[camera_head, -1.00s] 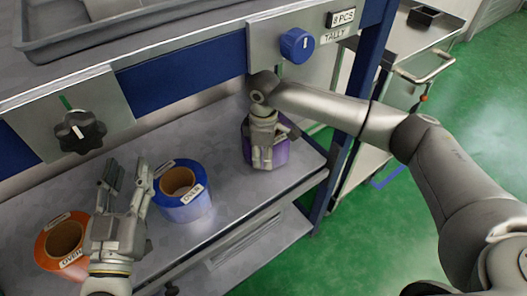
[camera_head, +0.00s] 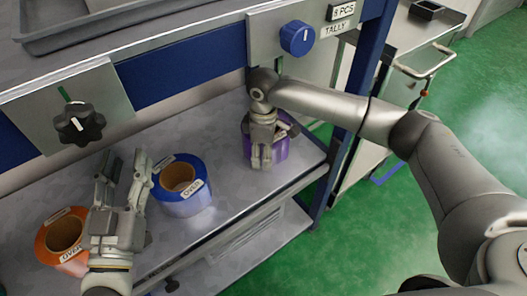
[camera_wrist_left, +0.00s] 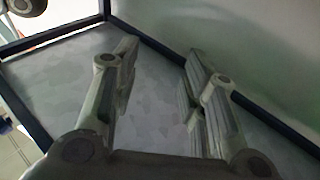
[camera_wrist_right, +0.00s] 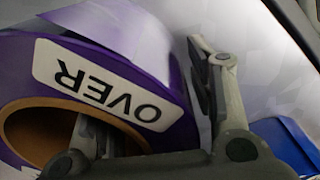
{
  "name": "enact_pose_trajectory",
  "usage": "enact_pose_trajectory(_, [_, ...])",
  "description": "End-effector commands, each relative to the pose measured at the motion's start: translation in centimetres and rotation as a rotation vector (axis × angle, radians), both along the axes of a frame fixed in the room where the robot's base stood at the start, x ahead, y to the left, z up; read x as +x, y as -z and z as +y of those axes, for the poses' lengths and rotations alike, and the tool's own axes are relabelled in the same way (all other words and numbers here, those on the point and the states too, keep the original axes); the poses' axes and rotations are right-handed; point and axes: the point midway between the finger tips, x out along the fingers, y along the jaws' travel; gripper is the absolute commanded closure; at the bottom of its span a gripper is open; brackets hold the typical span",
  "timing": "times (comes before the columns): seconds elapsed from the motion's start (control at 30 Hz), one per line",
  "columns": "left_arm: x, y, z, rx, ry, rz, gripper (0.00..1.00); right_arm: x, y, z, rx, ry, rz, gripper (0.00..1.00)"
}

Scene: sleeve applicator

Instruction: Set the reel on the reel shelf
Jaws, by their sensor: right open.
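A purple reel (camera_head: 281,151) labelled OVER stands on the shelf (camera_head: 225,150) at its right part, partly hidden by my right gripper (camera_head: 266,160). In the right wrist view the purple reel (camera_wrist_right: 135,28) fills the left side. One finger of my right gripper (camera_wrist_right: 150,110) reaches into its brown core and the other is outside its wall, with a gap; the jaws are open. My left gripper (camera_head: 124,168) is open and empty, above the shelf between the orange reel (camera_head: 52,243) and the blue reel (camera_head: 183,205). Both of these stand on the shelf.
A panel with a blue knob (camera_head: 297,38) and a TALLY label is above the purple reel. A black knob (camera_head: 78,123) is at the left. A blue post (camera_head: 343,150) bounds the shelf at the right. Bare shelf lies between the blue and purple reels.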

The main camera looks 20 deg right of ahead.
Motion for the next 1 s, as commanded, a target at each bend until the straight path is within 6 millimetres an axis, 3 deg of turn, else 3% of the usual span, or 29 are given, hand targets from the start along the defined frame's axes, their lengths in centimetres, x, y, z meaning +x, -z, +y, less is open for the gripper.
enact_pose_trajectory(0.27, [0.1,0.3,0.0,0.007,0.000,0.029,0.60,0.0,-0.8,0.0,0.000,0.000,-0.001,0.50])
enact_pose_trajectory(0.67, [-0.3,7.1,1.1,0.101,-0.023,0.390,0.60,0.0,-4.8,0.0,0.000,0.000,-0.001,0.50])
enact_pose_trajectory(1.0, [-3.1,12.7,2.6,0.177,-0.044,0.710,0.60,0.0,-8.3,0.0,0.000,0.000,-0.001,0.50])
